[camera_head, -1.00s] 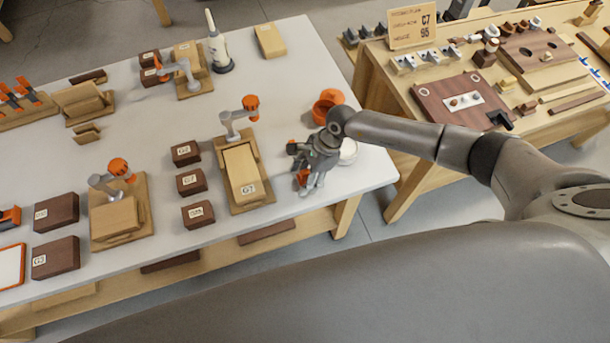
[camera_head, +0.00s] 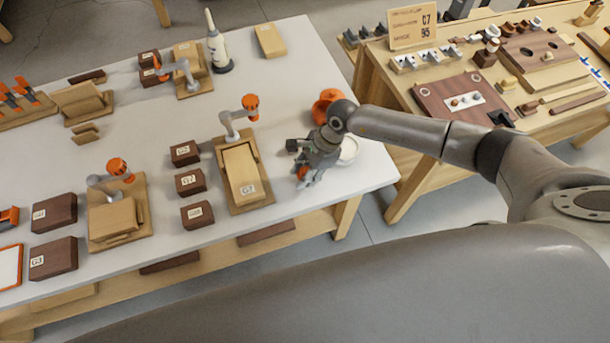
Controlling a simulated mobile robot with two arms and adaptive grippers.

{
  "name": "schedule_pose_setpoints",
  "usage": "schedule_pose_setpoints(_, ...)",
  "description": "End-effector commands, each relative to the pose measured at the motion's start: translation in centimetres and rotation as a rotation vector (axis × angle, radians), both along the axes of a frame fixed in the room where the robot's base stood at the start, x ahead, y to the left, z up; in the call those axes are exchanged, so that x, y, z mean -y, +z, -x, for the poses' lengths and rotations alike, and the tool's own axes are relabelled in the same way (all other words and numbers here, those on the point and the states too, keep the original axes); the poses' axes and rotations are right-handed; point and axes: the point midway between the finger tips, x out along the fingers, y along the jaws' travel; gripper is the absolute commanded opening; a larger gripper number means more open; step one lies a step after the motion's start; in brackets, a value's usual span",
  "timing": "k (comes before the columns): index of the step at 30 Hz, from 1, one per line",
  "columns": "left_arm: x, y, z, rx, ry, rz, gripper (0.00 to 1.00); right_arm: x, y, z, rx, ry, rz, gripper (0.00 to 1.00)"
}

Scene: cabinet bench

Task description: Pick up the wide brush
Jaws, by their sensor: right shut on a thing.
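My right gripper (camera_head: 307,176) is over the right end of the white table, between a clamp fixture and a white bowl. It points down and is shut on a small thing. Only an orange bit of it, the wide brush (camera_head: 302,172) as far as I can tell, shows between the fingers; the rest is hidden by the gripper. I cannot tell whether it is clear of the table top. My left gripper is not in view.
An orange bowl (camera_head: 326,103) and a white bowl (camera_head: 348,150) stand close behind and right of the gripper. A wooden clamp fixture (camera_head: 243,176) and dark labelled blocks (camera_head: 190,182) lie to the left. A wooden bench (camera_head: 440,75) stands at the right.

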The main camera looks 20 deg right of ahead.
Motion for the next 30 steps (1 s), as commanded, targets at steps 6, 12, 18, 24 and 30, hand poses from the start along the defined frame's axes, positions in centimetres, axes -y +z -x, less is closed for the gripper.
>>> schedule_pose_setpoints(6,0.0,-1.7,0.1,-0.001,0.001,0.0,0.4,-1.0,3.4,1.4,0.004,0.006,-0.002,0.09)
schedule_pose_setpoints(12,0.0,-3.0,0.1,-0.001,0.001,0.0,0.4,-2.9,7.3,4.0,0.006,0.005,-0.002,0.09)
schedule_pose_setpoints(18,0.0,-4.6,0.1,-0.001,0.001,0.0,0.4,-5.5,9.1,7.6,0.004,0.006,-0.002,0.09)
schedule_pose_setpoints(24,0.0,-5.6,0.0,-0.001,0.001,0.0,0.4,-7.3,10.6,10.1,0.002,0.003,-0.002,0.09)
schedule_pose_setpoints(30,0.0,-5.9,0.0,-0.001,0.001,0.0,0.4,-8.1,11.4,11.2,0.001,0.0,0.0,0.09)
